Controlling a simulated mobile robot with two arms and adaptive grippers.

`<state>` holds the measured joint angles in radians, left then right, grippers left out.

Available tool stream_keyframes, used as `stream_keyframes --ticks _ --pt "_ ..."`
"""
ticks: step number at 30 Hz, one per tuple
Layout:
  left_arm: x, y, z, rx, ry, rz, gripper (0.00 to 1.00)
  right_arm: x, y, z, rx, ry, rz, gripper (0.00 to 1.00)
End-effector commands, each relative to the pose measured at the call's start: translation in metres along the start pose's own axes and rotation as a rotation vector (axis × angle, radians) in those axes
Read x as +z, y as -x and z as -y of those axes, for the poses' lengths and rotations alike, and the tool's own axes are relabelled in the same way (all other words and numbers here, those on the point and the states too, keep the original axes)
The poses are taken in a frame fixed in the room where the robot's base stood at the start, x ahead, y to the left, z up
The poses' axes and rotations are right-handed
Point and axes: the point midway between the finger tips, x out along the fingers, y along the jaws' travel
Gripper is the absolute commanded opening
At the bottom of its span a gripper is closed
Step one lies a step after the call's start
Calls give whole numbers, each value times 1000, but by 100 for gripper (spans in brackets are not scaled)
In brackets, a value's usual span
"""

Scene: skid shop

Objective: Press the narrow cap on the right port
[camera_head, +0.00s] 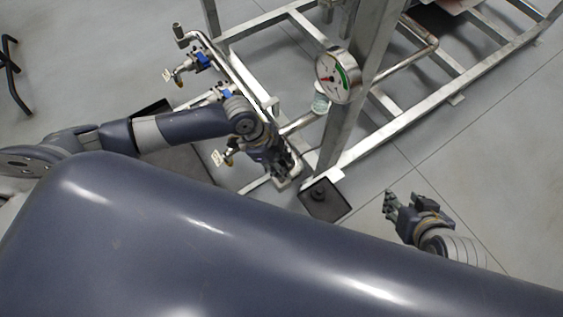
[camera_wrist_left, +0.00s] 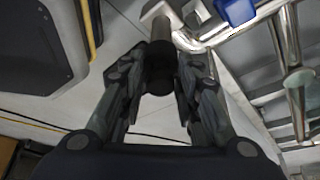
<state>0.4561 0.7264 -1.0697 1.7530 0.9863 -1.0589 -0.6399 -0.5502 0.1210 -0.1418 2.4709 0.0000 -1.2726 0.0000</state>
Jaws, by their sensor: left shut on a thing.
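My left gripper (camera_head: 288,165) is low by the near right end of the pipe assembly. In the left wrist view its fingers (camera_wrist_left: 160,85) are closed around a dark cylindrical piece, which looks like the narrow cap (camera_wrist_left: 159,72). A grey pipe end, apparently the right port (camera_wrist_left: 160,28), is directly in line beyond the cap. The two look touching or nearly so; I cannot tell whether the cap is seated. In the head view the gripper hides the cap. My right gripper (camera_head: 402,198) hangs over bare floor at the right, its fingers apart and empty.
A dark square tray (camera_head: 338,209) with a round dark piece (camera_head: 319,193) lies just right of my left gripper. A metal frame post (camera_head: 350,110) and a pressure gauge (camera_head: 338,76) stand close behind. Blue-handled valves (camera_head: 203,62) line the pipework. Floor at the right is clear.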

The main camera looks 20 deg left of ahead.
Motion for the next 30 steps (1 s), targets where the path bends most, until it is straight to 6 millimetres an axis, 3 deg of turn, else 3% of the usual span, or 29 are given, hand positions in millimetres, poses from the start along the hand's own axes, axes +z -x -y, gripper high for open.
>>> stream_keyframes --ticks 12,13,15,23,24,26,30 --pt "0 0 0 0 0 0 18 0 0 1 -2 -8 0 40" --pt "0 0 0 0 0 0 37 0 0 1 -2 -8 0 40" --pt "0 0 0 0 0 0 52 0 0 1 -3 -9 0 40" --pt "0 0 0 0 0 0 53 0 0 2 -3 -8 0 40" --pt "0 0 0 0 0 0 62 0 0 2 -3 -8 0 40" --pt "0 0 0 0 0 0 71 0 0 2 -3 -8 0 40" --pt "0 0 0 0 0 0 73 0 0 1 -3 -6 1 40"
